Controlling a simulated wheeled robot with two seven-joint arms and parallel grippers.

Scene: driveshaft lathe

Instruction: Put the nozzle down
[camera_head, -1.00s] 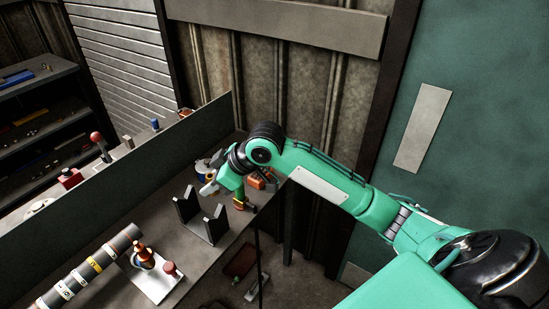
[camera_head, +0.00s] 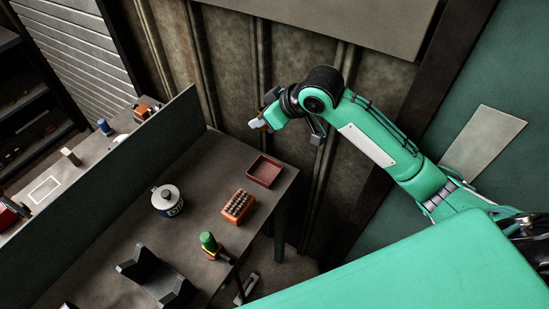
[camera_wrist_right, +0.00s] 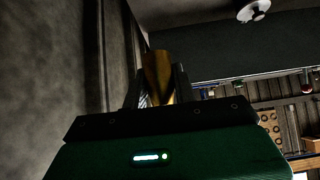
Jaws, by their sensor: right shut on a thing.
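The nozzle (camera_wrist_right: 158,76) is a brass-coloured, tapered piece between the fingers of my right gripper in the right wrist view. In the head view my right gripper (camera_head: 258,123) is raised near the corrugated wall, above and behind the bench's far end. A small brownish bit of the nozzle (camera_head: 255,125) shows at its fingertips. The gripper is shut on the nozzle, apart from the bench (camera_head: 215,165). My left gripper is not in view.
On the bench are a shallow red tray (camera_head: 265,171) at the far corner, an orange block with metal pieces (camera_head: 238,206), a lidded can (camera_head: 167,201), a green-topped item (camera_head: 209,244) and a black V-shaped stand (camera_head: 154,276). A dark partition (camera_head: 120,185) runs along the left.

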